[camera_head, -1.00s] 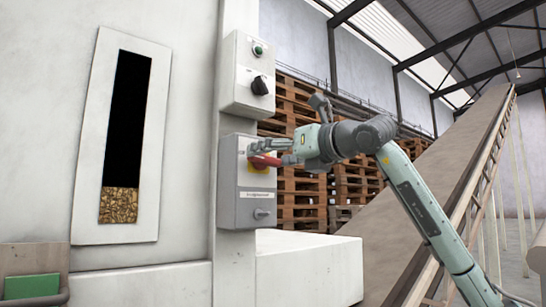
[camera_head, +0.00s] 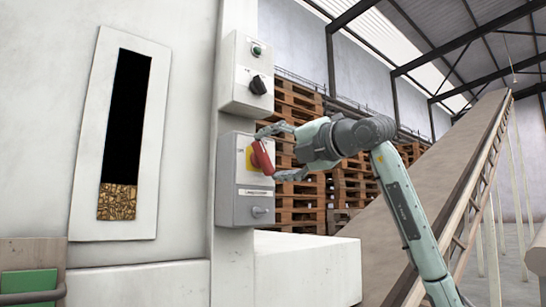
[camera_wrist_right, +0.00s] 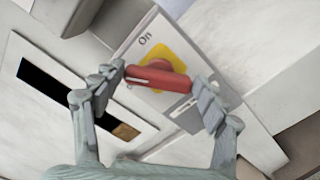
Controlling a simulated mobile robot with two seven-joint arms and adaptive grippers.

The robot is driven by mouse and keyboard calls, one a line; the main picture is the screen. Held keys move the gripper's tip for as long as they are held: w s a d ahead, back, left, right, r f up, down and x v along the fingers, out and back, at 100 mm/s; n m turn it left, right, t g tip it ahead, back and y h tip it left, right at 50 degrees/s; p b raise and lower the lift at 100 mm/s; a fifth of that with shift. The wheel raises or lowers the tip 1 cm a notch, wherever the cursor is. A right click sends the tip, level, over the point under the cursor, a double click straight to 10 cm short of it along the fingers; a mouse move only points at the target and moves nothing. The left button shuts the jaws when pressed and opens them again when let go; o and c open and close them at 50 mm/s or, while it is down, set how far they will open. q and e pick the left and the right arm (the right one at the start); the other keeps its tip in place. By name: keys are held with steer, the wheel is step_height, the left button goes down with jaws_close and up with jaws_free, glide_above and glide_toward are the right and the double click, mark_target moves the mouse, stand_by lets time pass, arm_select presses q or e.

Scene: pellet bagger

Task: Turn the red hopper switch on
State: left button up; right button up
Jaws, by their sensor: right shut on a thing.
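The red hopper switch (camera_head: 261,157) is a rotary handle on a yellow plate, on the front of a grey box on the machine's post. In the head view its handle stands close to upright, slightly tilted. In the right wrist view the handle (camera_wrist_right: 158,77) lies between the fingertips, with the yellow plate behind it and the word "On" beside the plate. My right gripper (camera_head: 273,152) is shut on the handle, one finger at each end; it also shows in the right wrist view (camera_wrist_right: 160,79). My left gripper is not in view.
Above is another grey box (camera_head: 240,80) with a green button and a black knob. A level window (camera_head: 125,130) is at the left. Stacked pallets (camera_head: 300,200) and a conveyor (camera_head: 440,180) stand behind my right arm.

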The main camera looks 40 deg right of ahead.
steer(key=m, duration=0.3)
steer(key=shift+f+m, duration=0.15)
steer(key=shift+m, duration=0.15)
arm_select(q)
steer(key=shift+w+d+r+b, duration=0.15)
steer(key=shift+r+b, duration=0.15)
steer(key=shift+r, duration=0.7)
arm_select(e)
steer(key=shift+m, duration=1.5)
steer(key=o, duration=1.2)
steer(key=shift+c, duration=0.2)
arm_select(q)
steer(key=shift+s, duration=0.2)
arm_select(e)
steer(key=shift+s+d, duration=0.1)
steer(key=s, duration=1.1)
steer(key=shift+s+d, duration=0.4)
